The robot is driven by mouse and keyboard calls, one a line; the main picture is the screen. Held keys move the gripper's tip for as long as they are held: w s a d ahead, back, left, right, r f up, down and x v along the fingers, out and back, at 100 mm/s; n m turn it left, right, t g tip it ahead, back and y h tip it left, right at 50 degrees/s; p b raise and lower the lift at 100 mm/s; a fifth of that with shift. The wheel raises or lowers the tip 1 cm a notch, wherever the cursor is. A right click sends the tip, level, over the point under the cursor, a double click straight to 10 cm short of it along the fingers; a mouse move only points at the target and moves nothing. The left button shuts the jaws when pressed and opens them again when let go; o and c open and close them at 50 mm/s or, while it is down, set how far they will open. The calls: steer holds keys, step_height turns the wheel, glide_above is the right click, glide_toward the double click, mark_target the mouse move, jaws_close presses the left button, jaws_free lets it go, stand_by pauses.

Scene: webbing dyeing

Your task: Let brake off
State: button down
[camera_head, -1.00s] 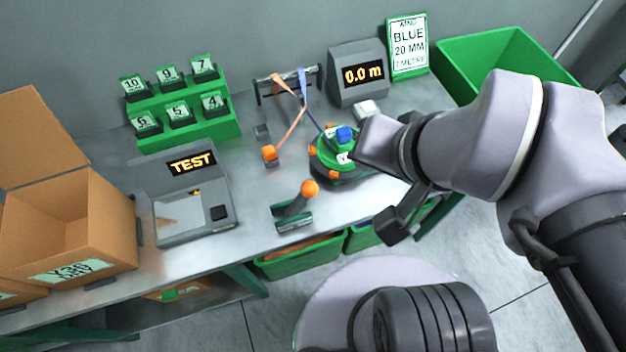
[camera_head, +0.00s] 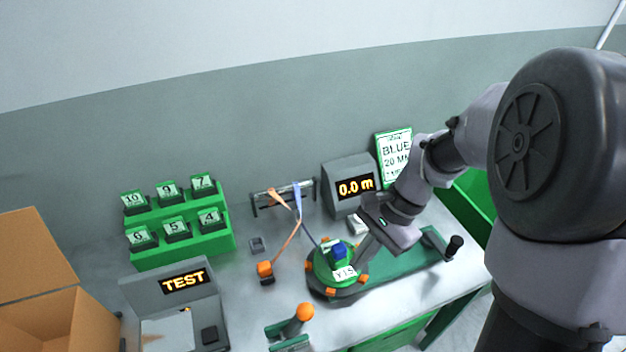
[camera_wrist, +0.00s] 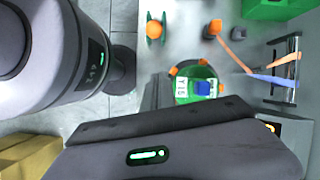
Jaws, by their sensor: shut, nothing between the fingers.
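A lever with an orange ball knob (camera_head: 304,312) stands at the bench's front edge; it also shows in the wrist view (camera_wrist: 155,29). A smaller orange-topped piece (camera_head: 265,268) stands behind it, by the orange strap. No label shows which is the brake. The green winder disc (camera_head: 319,265) has orange pieces round its rim and a blue block (camera_head: 339,249) on it; the disc also shows in the wrist view (camera_wrist: 190,95). My gripper (camera_head: 362,256) is shut and empty, pointing down beside the disc's right side. I cannot tell whether it touches the winder.
A black-knobbed crank (camera_head: 453,246) is at the right. The 0.0 m display (camera_head: 350,186) and the BLUE 20 MM sign (camera_head: 394,158) stand behind. The TEST unit (camera_head: 178,285), numbered green rack (camera_head: 180,240) and cardboard box (camera_head: 38,270) are at the left.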

mark_target(298, 321)
steer(key=shift+w+d+f+m, duration=0.1)
steer(key=shift+f+m, duration=0.1)
steer(key=shift+f, duration=0.3)
steer(key=shift+w+d+f+m, duration=0.1)
steer(key=shift+f+m, duration=0.1)
steer(key=shift+f, duration=0.25)
steer(key=s+a+f+b, duration=0.3)
steer(key=a+f+b, duration=0.3)
steer(key=a+f, duration=0.2)
steer(key=shift+s, duration=0.25)
steer(key=shift+r, duration=0.15)
